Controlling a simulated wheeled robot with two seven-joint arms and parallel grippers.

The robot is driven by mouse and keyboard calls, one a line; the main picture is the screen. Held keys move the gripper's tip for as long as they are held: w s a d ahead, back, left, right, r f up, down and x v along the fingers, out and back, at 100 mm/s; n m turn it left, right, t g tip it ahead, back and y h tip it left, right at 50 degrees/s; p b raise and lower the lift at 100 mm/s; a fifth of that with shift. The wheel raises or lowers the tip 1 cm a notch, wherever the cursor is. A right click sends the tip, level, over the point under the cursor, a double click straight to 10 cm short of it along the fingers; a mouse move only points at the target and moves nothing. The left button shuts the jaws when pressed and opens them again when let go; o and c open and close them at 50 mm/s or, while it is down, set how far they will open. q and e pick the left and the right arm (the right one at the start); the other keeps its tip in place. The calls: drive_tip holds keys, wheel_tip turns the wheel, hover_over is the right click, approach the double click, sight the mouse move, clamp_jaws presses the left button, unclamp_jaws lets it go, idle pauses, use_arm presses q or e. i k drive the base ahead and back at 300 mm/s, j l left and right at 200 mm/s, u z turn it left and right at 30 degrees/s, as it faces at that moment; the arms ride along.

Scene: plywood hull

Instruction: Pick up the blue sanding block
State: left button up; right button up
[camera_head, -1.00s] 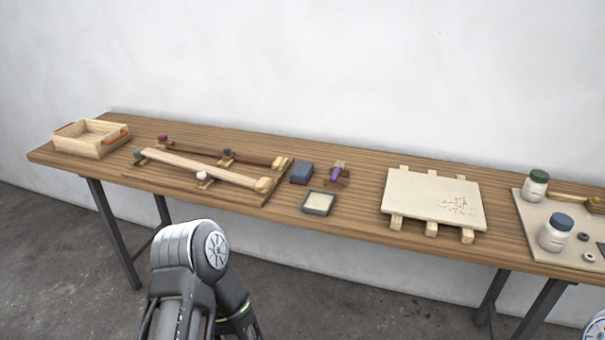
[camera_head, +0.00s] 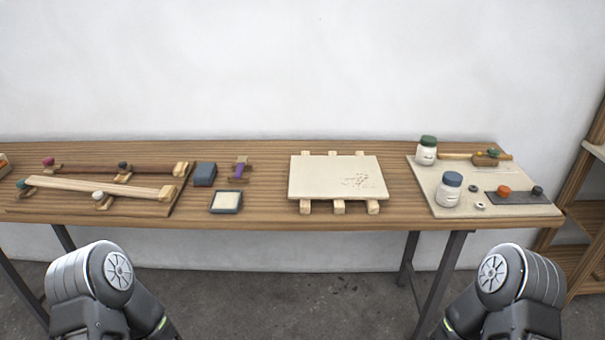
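The blue sanding block (camera_head: 205,174) sits on the wooden workbench (camera_head: 270,213), left of the middle and towards the back. It lies just right of the board with the long wooden strips. A small dark tray with a pale inside (camera_head: 226,201) is in front of it to the right. A purple-handled tool (camera_head: 239,171) is to its right. Only the upper parts of my two arms show at the bottom left and bottom right. Both grippers are out of view, and nothing of mine is near the block.
A pale panel on wooden battens (camera_head: 337,176) lies mid-bench. At right, a mat (camera_head: 425,182) bears a green-lidded jar (camera_head: 427,151), a blue-lidded jar (camera_head: 450,190) and small parts. The strip board (camera_head: 150,208) is at left. A wooden shelf (camera_head: 585,215) stands far right.

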sight(204, 176)
drive_tip(key=i+j, duration=0.15)
drive_tip(key=j, duration=0.25)
drive_tip(key=i+j, duration=0.1)
drive_tip(key=j, duration=0.3)
drive_tip(key=i+j, duration=0.15)
drive_tip(key=j, duration=0.25)
drive_tip(key=i+j, duration=0.1)
drive_tip(key=j, duration=0.3)
drive_tip(key=j+z, duration=0.1)
drive_tip(key=z, duration=1.15)
